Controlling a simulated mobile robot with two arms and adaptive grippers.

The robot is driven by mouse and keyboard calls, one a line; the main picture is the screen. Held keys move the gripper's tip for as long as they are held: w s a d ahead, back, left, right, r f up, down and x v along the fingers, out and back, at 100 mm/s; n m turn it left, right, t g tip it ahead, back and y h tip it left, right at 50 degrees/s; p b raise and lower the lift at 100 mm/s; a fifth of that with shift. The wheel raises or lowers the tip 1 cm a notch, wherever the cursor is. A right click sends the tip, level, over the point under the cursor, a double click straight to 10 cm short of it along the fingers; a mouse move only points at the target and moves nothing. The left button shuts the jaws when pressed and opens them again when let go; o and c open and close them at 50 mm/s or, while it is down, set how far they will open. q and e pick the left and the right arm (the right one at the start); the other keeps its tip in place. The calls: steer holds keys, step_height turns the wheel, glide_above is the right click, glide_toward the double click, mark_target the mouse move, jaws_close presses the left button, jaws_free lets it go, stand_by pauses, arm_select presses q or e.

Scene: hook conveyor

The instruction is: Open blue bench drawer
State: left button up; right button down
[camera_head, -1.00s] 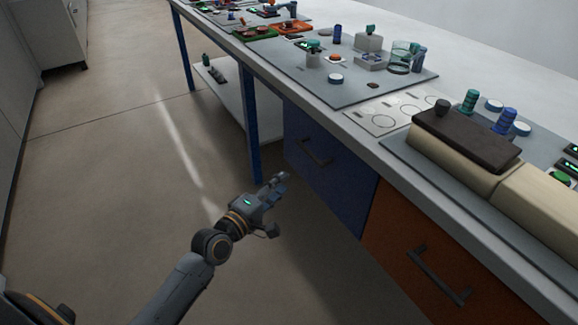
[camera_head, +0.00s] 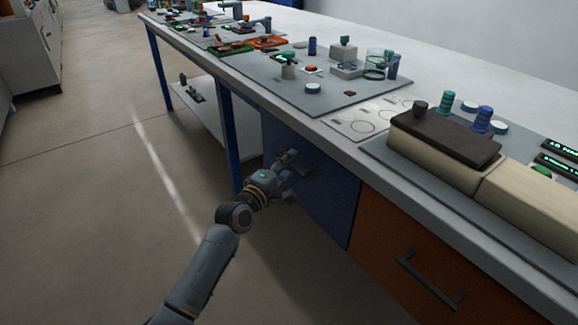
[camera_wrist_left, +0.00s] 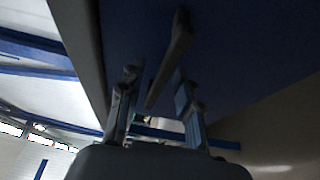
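The blue drawer (camera_head: 325,205) is under the bench and looks closed, its front in line with the orange one beside it. Its dark bar handle (camera_head: 306,173) is partly hidden behind my left gripper (camera_head: 288,175), which is at the drawer front. In the left wrist view the blue drawer front (camera_wrist_left: 235,50) fills the upper right and the handle (camera_wrist_left: 172,60) runs between the two spread fingers of the left gripper (camera_wrist_left: 158,95). The fingers look open, one on each side of the handle; contact is not clear. My right gripper is not seen.
The orange drawer (camera_head: 400,235) with its own bar handle (camera_head: 430,280) is right of the blue one. A blue bench leg (camera_head: 229,140) and a low white shelf (camera_head: 205,115) are on the left. The floor (camera_head: 90,200) in front is clear.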

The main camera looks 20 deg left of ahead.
arm_select(q)
steer(key=shift+w+d, duration=0.1)
steer(key=shift+w, duration=0.1)
steer(key=shift+c, duration=0.2)
jaws_close()
steer(key=shift+s, duration=0.1)
